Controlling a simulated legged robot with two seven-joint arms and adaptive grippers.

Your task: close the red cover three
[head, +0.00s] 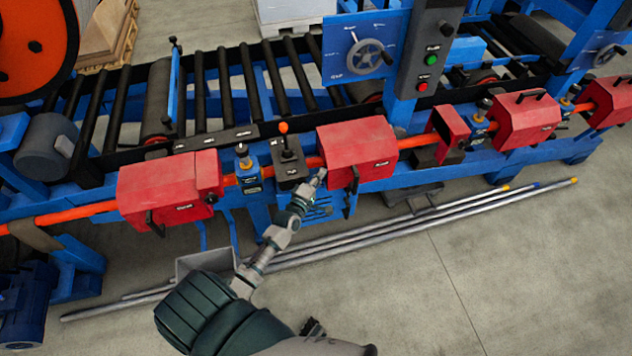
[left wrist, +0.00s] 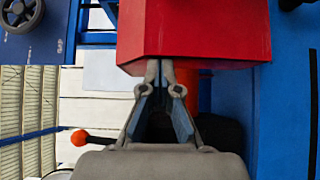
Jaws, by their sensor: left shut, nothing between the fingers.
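Several red covers sit in a row along the blue machine, and their labels are too small to read. The middle red cover (head: 357,150) looks lowered over the orange pipe. My left gripper (head: 321,174) is shut and empty at this cover's lower left corner. In the left wrist view, the shut fingertips (left wrist: 160,66) are at the lower edge of a red cover (left wrist: 195,30); whether they touch it I cannot tell. A narrower red cover (head: 450,128) to the right looks raised, with a dark opening beside it.
Other red covers stand at the left (head: 165,188) and right (head: 525,120). An orange-knobbed lever (head: 284,129) rises just left of the middle cover. Long metal pipes (head: 400,225) lie on the floor before the machine. The floor at the lower right is clear.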

